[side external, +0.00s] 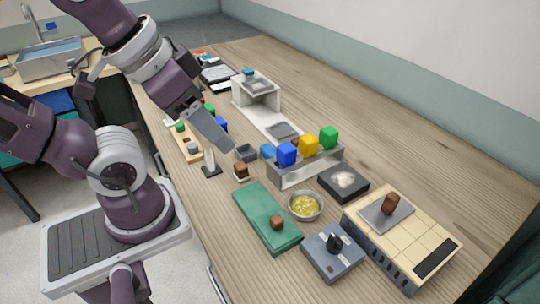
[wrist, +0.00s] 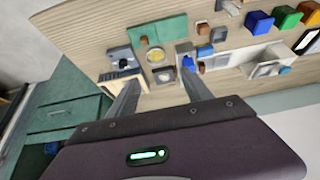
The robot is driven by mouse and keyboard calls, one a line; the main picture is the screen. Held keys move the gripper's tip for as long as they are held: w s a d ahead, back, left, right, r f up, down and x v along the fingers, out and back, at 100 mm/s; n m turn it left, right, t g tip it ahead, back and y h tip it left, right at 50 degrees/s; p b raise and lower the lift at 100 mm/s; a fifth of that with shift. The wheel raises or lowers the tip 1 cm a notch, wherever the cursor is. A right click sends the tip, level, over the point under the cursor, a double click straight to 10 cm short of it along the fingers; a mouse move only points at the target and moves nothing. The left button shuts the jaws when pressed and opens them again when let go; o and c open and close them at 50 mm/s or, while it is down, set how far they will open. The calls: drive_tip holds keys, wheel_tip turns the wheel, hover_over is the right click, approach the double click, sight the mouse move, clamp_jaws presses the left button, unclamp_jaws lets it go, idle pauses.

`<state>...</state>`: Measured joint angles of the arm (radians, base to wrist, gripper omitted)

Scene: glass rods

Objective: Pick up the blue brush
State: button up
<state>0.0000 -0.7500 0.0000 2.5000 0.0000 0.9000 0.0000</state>
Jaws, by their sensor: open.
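I cannot make out a clear brush shape in either view. In the side view, blue pieces show: a blue block (side external: 287,154) on the grey rack (side external: 318,168), a smaller blue piece (side external: 266,151) at the rack's left end, and a blue piece (side external: 221,123) partly behind my gripper. My gripper (side external: 222,143) is tilted above the left part of the table, near a small grey cup (side external: 246,153). In the wrist view my gripper (wrist: 161,82) has its fingers spread, with nothing between them. A blue piece (wrist: 187,61) shows near the right fingertip.
A green board (side external: 266,217) with a brown block (side external: 277,222), a metal bowl (side external: 305,205), a grey knob box (side external: 333,253) and a tiled tan unit (side external: 404,235) crowd the front. The table's right back is clear.

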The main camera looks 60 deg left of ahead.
drive_tip(key=m+g, duration=0.6)
drive_tip(key=m, duration=1.2)
hover_over(270, 149)
wheel_tip(270, 149, down, 19)
drive_tip(key=shift+w+d+r, duration=0.1)
wheel_tip(270, 149, down, 8)
drive_tip(key=shift+r, duration=0.25)
clamp_jaws()
